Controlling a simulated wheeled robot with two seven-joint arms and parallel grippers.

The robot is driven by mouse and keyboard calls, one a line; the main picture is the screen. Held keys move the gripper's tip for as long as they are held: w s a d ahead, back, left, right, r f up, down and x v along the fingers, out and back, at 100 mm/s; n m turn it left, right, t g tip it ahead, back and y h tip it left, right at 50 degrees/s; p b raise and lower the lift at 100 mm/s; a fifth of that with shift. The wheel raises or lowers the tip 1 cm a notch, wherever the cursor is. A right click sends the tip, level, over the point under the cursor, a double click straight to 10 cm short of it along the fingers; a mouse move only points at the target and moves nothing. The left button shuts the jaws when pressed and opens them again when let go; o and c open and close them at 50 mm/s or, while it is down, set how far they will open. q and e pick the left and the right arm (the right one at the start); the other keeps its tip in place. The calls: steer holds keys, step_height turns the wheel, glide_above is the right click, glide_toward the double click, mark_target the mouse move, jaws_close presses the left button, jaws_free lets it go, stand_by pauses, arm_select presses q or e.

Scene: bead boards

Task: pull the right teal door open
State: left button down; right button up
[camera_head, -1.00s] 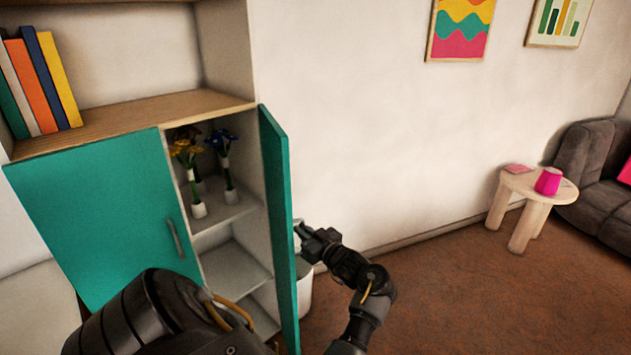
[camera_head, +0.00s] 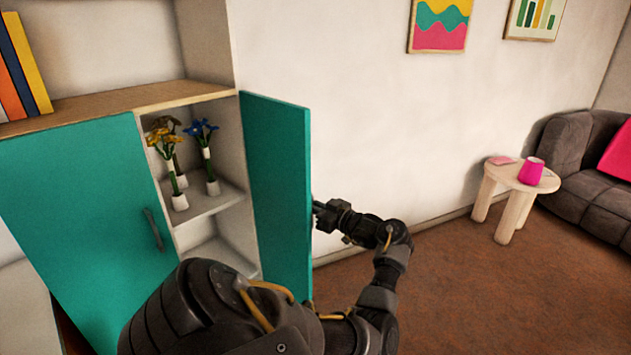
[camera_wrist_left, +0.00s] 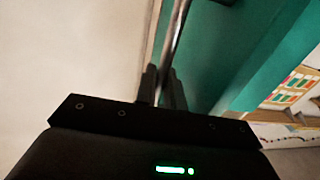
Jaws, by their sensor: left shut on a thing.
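The right teal door (camera_head: 278,190) stands swung outward from the cabinet, with the shelves behind it showing. My left gripper (camera_head: 317,210) is at the door's outer face, near its free edge. In the left wrist view, the left gripper's fingers (camera_wrist_left: 163,88) are closed on a slim metal handle (camera_wrist_left: 178,35), with the teal door (camera_wrist_left: 215,50) behind it. In the head view the handle is mostly hidden by the door edge and the gripper. My right gripper is not in view.
The left teal door (camera_head: 85,215) is shut. Inside the cabinet, vases of yellow flowers (camera_head: 166,140) and blue flowers (camera_head: 203,135) stand on a shelf. Books (camera_head: 22,70) stand above. A small round table (camera_head: 510,178) and a sofa (camera_head: 580,170) are at right, with bare floor before them.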

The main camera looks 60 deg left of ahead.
arm_select(q)
steer(key=shift+s+a+r, duration=0.1)
